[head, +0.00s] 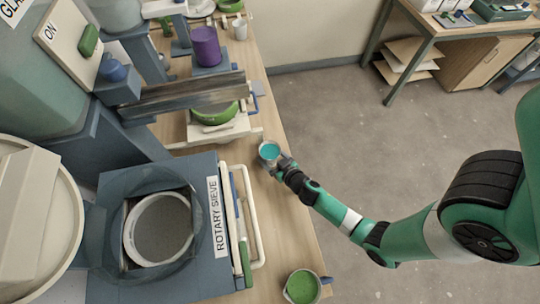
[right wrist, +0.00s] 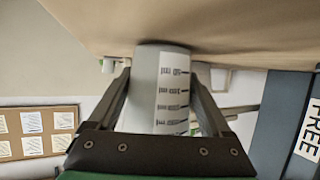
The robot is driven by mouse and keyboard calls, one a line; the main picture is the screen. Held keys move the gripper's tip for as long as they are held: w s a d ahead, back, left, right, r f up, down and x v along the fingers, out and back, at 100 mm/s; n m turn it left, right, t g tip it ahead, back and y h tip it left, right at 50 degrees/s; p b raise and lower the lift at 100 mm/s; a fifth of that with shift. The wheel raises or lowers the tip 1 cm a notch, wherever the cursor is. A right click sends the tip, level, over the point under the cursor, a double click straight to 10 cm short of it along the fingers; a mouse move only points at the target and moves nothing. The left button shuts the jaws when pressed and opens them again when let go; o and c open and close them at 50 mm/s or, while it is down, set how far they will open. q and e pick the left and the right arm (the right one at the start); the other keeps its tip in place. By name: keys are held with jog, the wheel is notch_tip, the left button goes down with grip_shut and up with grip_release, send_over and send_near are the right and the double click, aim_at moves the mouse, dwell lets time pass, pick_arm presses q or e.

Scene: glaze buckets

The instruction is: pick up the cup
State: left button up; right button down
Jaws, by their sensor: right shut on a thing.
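A small white cup (head: 261,157) with teal liquid in it is near the right edge of the wooden bench, in the middle of the head view. My right gripper (head: 281,161) is shut on this cup from its right side. In the right wrist view the cup (right wrist: 158,90) sits between the two fingers (right wrist: 160,105) and shows black measuring marks. Its end meets the tan bench surface in the picture; I cannot tell whether it touches or is just clear of it. My left gripper is not in view.
A container of green liquid (head: 301,287) is at the bench's lower edge. A purple container (head: 206,47) stands farther back. Open floor (head: 350,130) lies right of the bench.

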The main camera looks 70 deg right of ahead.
aim_at(265, 147)
jog(key=shift+r+p, duration=1.3)
jog(key=shift+r, duration=0.5)
jog(key=w+r+v, duration=0.1)
jog(key=r+v, duration=0.2)
jog(key=v, duration=1.3)
jog(key=shift+s+d+r, duration=0.1)
jog(key=shift+r, duration=0.05)
